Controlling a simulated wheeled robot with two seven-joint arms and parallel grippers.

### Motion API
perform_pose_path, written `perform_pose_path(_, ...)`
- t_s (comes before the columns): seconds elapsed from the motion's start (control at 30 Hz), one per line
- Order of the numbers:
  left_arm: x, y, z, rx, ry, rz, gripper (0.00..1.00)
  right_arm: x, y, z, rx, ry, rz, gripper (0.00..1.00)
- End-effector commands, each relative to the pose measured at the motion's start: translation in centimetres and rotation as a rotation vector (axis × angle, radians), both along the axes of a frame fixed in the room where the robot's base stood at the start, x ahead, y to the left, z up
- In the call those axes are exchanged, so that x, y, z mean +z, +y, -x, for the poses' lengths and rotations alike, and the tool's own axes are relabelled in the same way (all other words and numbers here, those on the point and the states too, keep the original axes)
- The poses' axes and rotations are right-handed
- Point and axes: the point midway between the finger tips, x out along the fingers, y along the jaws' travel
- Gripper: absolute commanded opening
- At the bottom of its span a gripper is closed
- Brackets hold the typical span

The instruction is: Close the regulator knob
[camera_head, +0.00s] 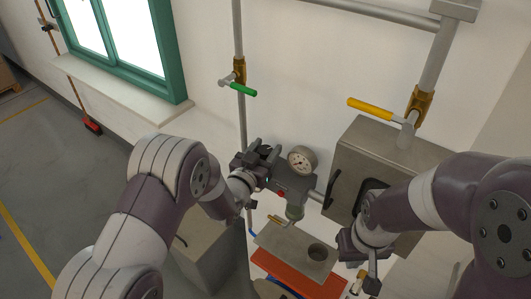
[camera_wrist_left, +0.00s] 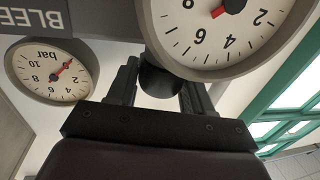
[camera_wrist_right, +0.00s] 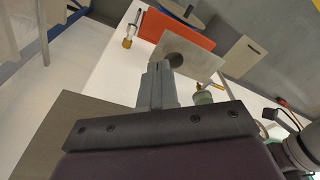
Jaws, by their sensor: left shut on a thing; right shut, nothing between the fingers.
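The regulator knob (camera_wrist_left: 160,82) is a short black cylinder, seen in the left wrist view below a large dial gauge (camera_wrist_left: 215,45). My left gripper (camera_wrist_left: 158,85) is shut on the knob, one finger on each side. In the head view my left gripper (camera_head: 266,157) is at the regulator body (camera_head: 293,185), left of a round gauge (camera_head: 301,160), and it hides most of the knob there. My right gripper (camera_head: 368,270) is shut and empty, low at the right; its closed fingers show in the right wrist view (camera_wrist_right: 157,85).
A smaller bar gauge (camera_wrist_left: 45,72) shows at left in the left wrist view. Pipes with a green-handled valve (camera_head: 240,89) and a yellow-handled valve (camera_head: 372,105) run up the wall. A grey metal box (camera_head: 385,150) stands at right. A plate with a hole (camera_head: 290,243) and an orange board (camera_head: 290,272) lie below.

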Motion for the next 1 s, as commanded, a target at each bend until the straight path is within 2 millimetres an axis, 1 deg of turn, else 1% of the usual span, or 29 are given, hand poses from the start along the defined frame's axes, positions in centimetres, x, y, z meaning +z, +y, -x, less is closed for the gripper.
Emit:
perform_pose_path(0.03, -0.5, -0.2, 0.1, 0.025, -0.001, 0.000, 0.20, -1.0, 0.0, 0.0, 0.000, 0.000, 0.000, 0.00)
perform_pose_path(0.1, -0.5, -0.2, 0.1, 0.074, -0.002, 0.001, 0.20, -1.8, 0.0, 0.0, 0.000, 0.000, 0.000, 0.00)
perform_pose_path(0.4, -0.4, -0.2, 0.1, 0.278, -0.001, 0.001, 0.20, -4.3, 0.0, 0.0, 0.000, 0.000, 0.000, 0.00)
perform_pose_path(0.7, -0.2, -0.2, 0.1, 0.406, 0.000, -0.001, 0.20, -5.3, 0.0, 0.0, 0.000, 0.000, 0.000, 0.00)
perform_pose_path(1.0, 0.0, -0.1, 0.0, 0.440, 0.000, -0.001, 0.20, -5.5, 0.0, 0.0, 0.000, 0.000, 0.000, 0.00)
